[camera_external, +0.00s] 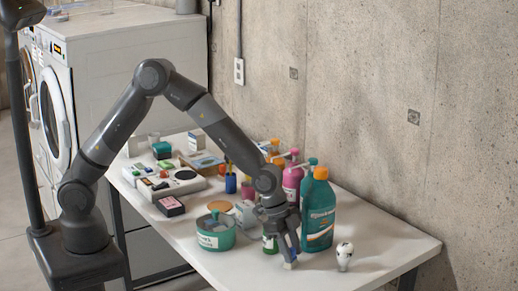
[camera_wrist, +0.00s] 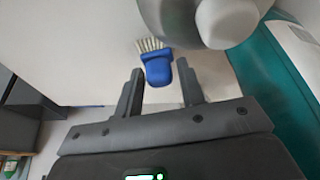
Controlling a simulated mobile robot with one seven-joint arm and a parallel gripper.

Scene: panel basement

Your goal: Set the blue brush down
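The blue brush (camera_wrist: 157,70) has a rounded blue body and pale bristles. In the wrist view it is just beyond and between my fingertips, bristles pointing away. In the external view the brush (camera_external: 291,262) is at the white table's surface, below my gripper (camera_external: 281,240), which partly hides it. My gripper (camera_wrist: 160,80) points down at the table with its fingers apart. A gap shows between the brush and the left finger; contact with the right finger is unclear.
A teal bottle (camera_external: 320,214) stands close to the right of my gripper, with a small white item (camera_external: 344,255) in front. A green tub (camera_external: 216,233) is to the left. Several bottles and boxes fill the table's back and left. The front right table (camera_external: 385,238) is clear.

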